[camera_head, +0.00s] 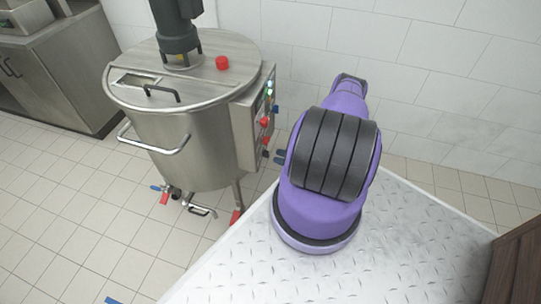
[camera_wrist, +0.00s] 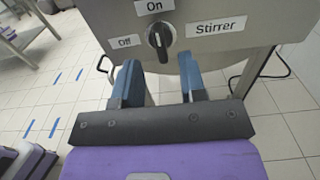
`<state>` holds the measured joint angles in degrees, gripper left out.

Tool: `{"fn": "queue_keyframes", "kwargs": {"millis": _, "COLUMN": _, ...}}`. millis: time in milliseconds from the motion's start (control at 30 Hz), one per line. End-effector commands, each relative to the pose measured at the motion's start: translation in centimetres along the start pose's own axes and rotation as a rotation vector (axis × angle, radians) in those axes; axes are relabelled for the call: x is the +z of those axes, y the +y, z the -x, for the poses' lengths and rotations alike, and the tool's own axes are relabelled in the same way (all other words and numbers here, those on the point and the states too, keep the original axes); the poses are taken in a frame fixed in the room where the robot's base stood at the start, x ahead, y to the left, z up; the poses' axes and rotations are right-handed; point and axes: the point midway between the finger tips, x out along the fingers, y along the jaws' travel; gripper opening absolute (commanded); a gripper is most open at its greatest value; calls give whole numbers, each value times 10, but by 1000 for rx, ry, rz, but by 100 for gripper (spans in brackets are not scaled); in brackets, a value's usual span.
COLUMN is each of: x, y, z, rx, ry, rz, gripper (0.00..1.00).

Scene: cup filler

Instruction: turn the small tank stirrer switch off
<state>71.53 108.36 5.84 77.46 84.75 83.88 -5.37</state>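The stirrer switch (camera_wrist: 160,39) is a black knob on a grey steel panel, at the top middle of the wrist view. Its white mark is close to upright, toward the "On" label (camera_wrist: 154,6) above it. The "Off" label (camera_wrist: 126,41) is to its left and the "Stirrer" label (camera_wrist: 216,26) to its right. My gripper (camera_wrist: 158,66) is open and empty, its two blue fingers apart below the knob, one to each side. I see no contact with the knob. In the head view the steel tank (camera_head: 185,150) stands left of my purple arm, which hides most of my gripper.
The tank's side panel (camera_head: 243,137) carries green lights and red controls. A red button (camera_head: 222,62) and a dark motor (camera_head: 177,30) are on its lid. A steel cabinet (camera_head: 60,75) stands at the back left. The tiled floor (camera_head: 60,220) left of the tank is mostly clear.

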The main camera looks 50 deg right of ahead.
Motion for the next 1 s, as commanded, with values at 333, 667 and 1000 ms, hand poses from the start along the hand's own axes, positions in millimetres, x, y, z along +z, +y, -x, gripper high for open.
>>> {"fn": "queue_keyframes", "kwargs": {"millis": 333, "x": 0, "y": 0, "z": -39, "rx": 1, "ry": 1, "rz": 0, "gripper": 38}}
{"fn": "queue_keyframes", "kwargs": {"millis": 667, "x": 0, "y": 0, "z": -42, "rx": 0, "ry": 1, "rz": 0, "gripper": 38}}
{"fn": "queue_keyframes", "kwargs": {"millis": 1000, "x": 0, "y": 0, "z": -42, "rx": 0, "ry": 0, "rz": 1, "gripper": 0}}
